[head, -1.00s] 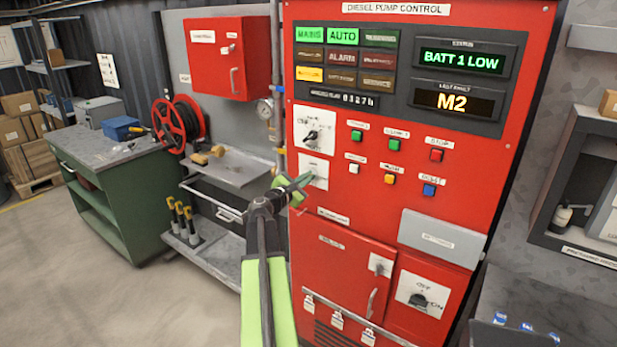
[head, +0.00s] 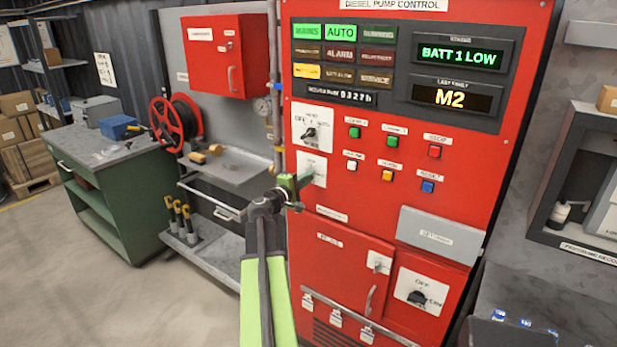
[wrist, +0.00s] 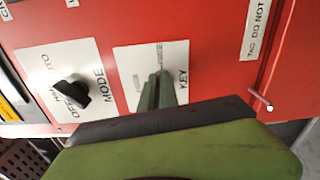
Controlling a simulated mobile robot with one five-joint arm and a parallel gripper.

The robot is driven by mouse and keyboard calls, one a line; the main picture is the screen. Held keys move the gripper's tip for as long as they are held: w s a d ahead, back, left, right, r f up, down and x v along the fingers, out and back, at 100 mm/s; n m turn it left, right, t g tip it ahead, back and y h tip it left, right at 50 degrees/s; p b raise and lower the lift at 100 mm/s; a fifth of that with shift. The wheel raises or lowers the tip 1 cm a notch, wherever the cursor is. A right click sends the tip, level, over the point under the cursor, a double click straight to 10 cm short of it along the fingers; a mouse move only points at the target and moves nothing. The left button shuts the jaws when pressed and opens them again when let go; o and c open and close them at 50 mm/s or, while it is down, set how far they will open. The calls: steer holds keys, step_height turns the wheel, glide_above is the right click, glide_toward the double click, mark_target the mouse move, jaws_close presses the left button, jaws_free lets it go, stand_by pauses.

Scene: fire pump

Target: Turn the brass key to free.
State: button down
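The brass key itself is not visible. Its white KEY plate (head: 312,168) is on the red panel below the mode switch, and it also shows in the wrist view (wrist: 135,60). My gripper (head: 300,184) is at this plate in the head view. In the wrist view its green fingertips (wrist: 158,78) lie close together across the middle of the plate and hide what is between or behind them. I cannot tell whether they touch or hold the key.
The black mode switch (wrist: 76,92) is just left of the key plate in the wrist view. Push buttons (head: 352,166) are to the right in the head view. A wall pipe (head: 277,130) and a grey tray (head: 235,168) are on the left. A small metal peg (wrist: 268,106) sticks out nearby.

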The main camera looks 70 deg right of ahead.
steer(key=shift+s+f+m, duration=0.2)
steer(key=shift+s+m, duration=0.05)
steer(key=shift+m, duration=0.45)
steer(key=c, duration=1.6)
jaws_free()
steer(key=shift+w, duration=0.1)
